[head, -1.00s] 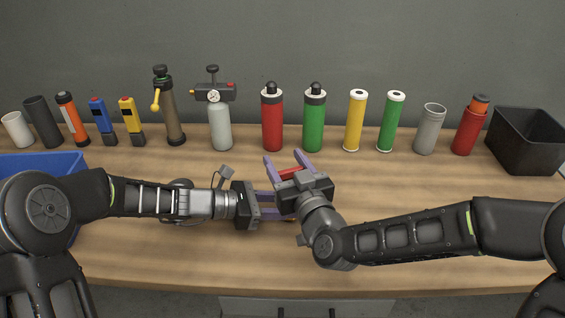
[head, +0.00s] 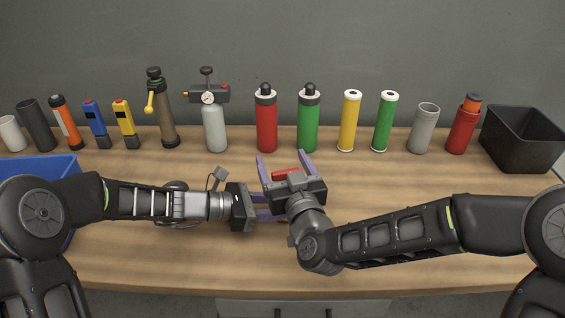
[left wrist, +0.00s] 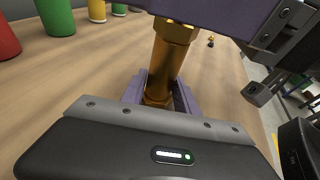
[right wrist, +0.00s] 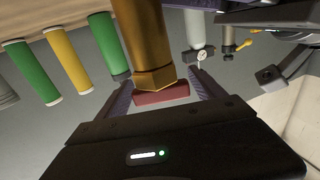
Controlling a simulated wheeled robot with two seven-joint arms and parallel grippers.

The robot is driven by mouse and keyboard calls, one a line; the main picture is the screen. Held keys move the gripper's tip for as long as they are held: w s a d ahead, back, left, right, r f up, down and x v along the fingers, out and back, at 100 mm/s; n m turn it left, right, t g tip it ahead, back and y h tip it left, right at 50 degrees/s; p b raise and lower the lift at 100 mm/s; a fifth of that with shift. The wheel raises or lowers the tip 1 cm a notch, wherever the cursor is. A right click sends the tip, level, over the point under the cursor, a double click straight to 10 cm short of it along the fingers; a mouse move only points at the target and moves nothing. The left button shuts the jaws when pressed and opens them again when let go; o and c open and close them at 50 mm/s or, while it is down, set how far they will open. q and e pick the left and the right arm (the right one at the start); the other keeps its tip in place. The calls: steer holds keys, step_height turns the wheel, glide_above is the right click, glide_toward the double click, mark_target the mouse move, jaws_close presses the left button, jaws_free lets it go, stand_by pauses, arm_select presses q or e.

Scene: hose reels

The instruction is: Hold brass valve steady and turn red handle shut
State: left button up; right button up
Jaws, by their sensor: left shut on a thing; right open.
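The brass valve (left wrist: 172,62) stands between the jaws of my left gripper (left wrist: 165,92), which is shut on it. In the head view my left gripper (head: 277,206) reaches in from the left, and the valve is mostly hidden behind my right gripper (head: 282,158). The red handle (head: 285,174) shows just beyond the right gripper's palm, between its spread fingers. In the right wrist view the handle (right wrist: 162,94) lies across the end of the brass valve (right wrist: 143,42), between the open fingers of my right gripper (right wrist: 163,85). Gaps show beside the handle.
A row of cylinders and tools stands at the back, including a red bottle (head: 266,125) and a green bottle (head: 308,125). A black bin (head: 520,155) is at the right, a blue bin (head: 45,166) at the left. The wooden table (head: 400,175) is clear in front of the row.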

steer(key=shift+s, duration=0.1)
steer(key=v, duration=0.7)
steer(key=shift+s+d, duration=0.1)
steer(key=shift+s, duration=0.05)
arm_select(q)
steer(key=o, duration=1.1)
steer(key=shift+c, duration=0.2)
steer(key=v, duration=1.2)
